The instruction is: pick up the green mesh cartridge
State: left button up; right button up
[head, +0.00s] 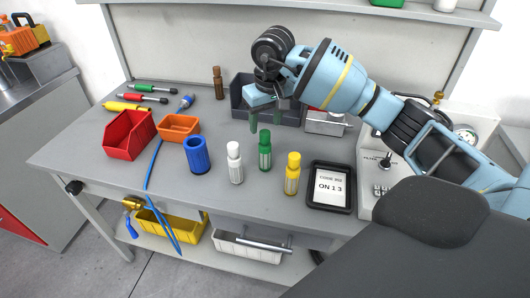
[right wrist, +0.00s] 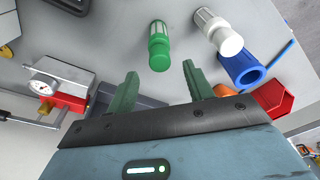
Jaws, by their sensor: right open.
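The green mesh cartridge (head: 265,150) stands upright on the grey bench (head: 215,185), between a white-capped cartridge (head: 235,163) and a yellow one (head: 292,174). My right gripper (head: 268,117) is open and empty, with its green fingers pointing down above the bench, behind the green cartridge and apart from it. In the right wrist view the green cartridge (right wrist: 159,50) shows just beyond the two spread fingertips (right wrist: 160,75), roughly midway between them. The white cartridge (right wrist: 219,30) is to its right there. My left gripper is not in view.
A blue cup-like cylinder (head: 197,154) stands left of the white cartridge. A black-framed display (head: 331,187) lies right of the yellow one. Orange (head: 179,127) and red (head: 128,134) bins are at left; a dark grey bin (head: 240,106) is behind the gripper. The front bench strip is mostly clear.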

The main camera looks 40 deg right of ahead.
aim_at(265, 132)
jog(key=shift+w+f, duration=0.2)
jog(key=shift+f, duration=2.1)
jog(key=shift+c, duration=0.4)
grip_shut()
